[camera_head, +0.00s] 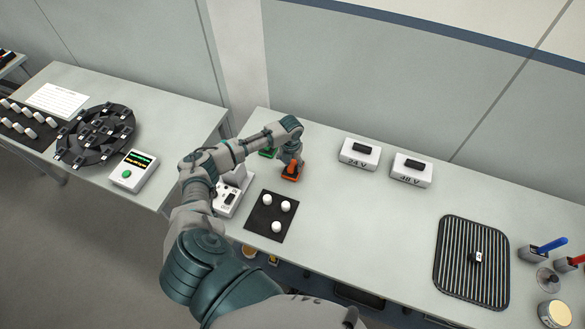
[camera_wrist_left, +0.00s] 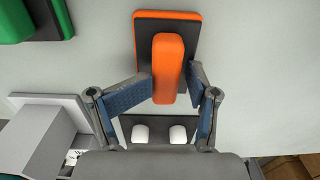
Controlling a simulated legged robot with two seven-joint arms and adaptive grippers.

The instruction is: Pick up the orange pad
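The orange pad (camera_head: 291,173) stands on the main table, left of centre, with an upright orange handle. The left wrist view shows its dark-edged orange plate and handle (camera_wrist_left: 167,70) from above. My left gripper (camera_head: 289,160) is over the pad. The pad appears to rest on the table. My right gripper is in neither view.
A green pad (camera_head: 267,153) is beside the orange one. A black mat with white knobs (camera_head: 259,227) lies in front. White 24 V (camera_head: 352,157) and 48 V (camera_head: 405,176) boxes stand to the right. A striped black tray (camera_head: 450,273) lies further right. The table's middle is clear.

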